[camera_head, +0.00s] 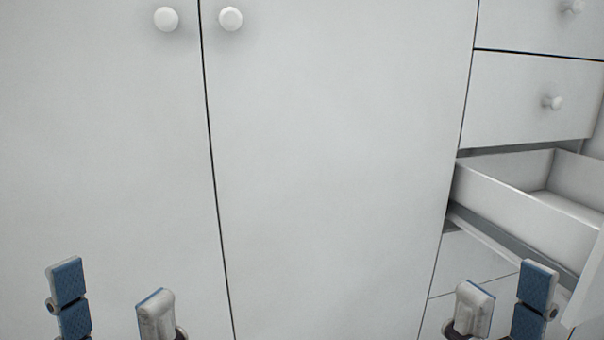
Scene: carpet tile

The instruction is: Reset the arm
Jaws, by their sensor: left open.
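My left gripper (112,305) shows at the bottom left, its two fingers with blue pads wide apart. It is open with nothing between the fingers. My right gripper (506,297) shows at the bottom right, in front of the lower drawers. Its two fingers stand apart, with nothing seen between them. Only the finger ends of both grippers are in view; the arms are below the frame.
A white cabinet with two closed doors, left (100,150) and right (330,150), fills most of the view. At the right, one drawer (520,205) is pulled out and looks empty. The drawers above it (510,95) are shut.

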